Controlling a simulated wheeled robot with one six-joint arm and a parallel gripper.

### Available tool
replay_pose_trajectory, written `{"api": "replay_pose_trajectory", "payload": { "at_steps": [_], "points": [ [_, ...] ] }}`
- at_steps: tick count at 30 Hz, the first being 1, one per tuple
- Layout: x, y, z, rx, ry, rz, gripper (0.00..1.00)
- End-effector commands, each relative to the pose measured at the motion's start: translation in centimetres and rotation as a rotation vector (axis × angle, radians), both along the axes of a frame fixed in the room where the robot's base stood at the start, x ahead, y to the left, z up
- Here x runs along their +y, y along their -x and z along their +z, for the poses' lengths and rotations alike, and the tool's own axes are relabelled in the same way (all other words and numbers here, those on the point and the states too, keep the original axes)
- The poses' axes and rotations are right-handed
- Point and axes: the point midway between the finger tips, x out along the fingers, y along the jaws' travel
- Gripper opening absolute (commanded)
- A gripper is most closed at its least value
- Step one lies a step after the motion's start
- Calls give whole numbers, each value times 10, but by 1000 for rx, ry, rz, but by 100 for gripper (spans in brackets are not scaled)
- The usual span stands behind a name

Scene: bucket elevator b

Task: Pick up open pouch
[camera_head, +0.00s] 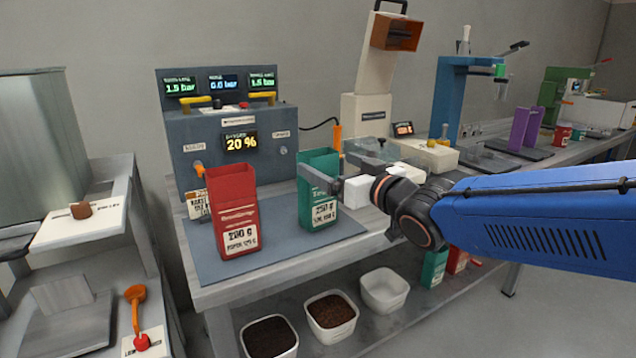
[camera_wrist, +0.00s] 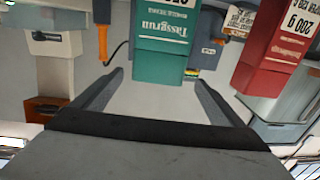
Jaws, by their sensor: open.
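A teal pouch (camera_head: 319,202) with an open top stands upright on the grey-blue mat (camera_head: 285,252), at the mat's right side. A red pouch (camera_head: 233,212), also open at the top, stands to its left, nearer the front edge. My gripper (camera_head: 322,181) reaches in from the right at the teal pouch's upper right side and hides part of it. In the wrist view, which is upside down, the open fingers (camera_wrist: 160,76) point toward the teal pouch (camera_wrist: 165,45); I cannot tell whether they touch it. The red pouch (camera_wrist: 275,50) is off to the right there.
A grey machine (camera_head: 235,140) with displays stands behind the pouches. White blocks and a scale-like device (camera_head: 375,152) are close to my wrist. Bins of dark granules (camera_head: 332,312) and an empty white bin (camera_head: 384,290) sit on the lower shelf. The mat's front is clear.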

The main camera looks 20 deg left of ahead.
Motion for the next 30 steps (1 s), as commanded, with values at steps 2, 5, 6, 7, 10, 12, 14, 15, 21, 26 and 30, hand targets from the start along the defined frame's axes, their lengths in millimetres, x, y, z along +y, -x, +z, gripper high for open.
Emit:
{"api": "replay_pose_trajectory", "payload": {
  "at_steps": [2,5,6,7,10,12,14,15,21,26,30],
  "points": [
    [11,-8,-1,2,1,0,92],
    [22,-17,-1,0,2,0,92],
    [26,-20,-1,1,1,0,92],
    [29,-22,0,1,1,-1,92],
    [36,-28,-1,1,0,-1,92],
    [39,-30,0,0,0,-1,92],
    [41,-31,0,0,0,-1,92],
    [41,-31,0,-1,1,-1,92],
    [51,-40,0,1,2,-1,92],
    [67,-54,0,0,1,0,92],
    [79,-63,1,1,1,-1,92]
  ]
}}
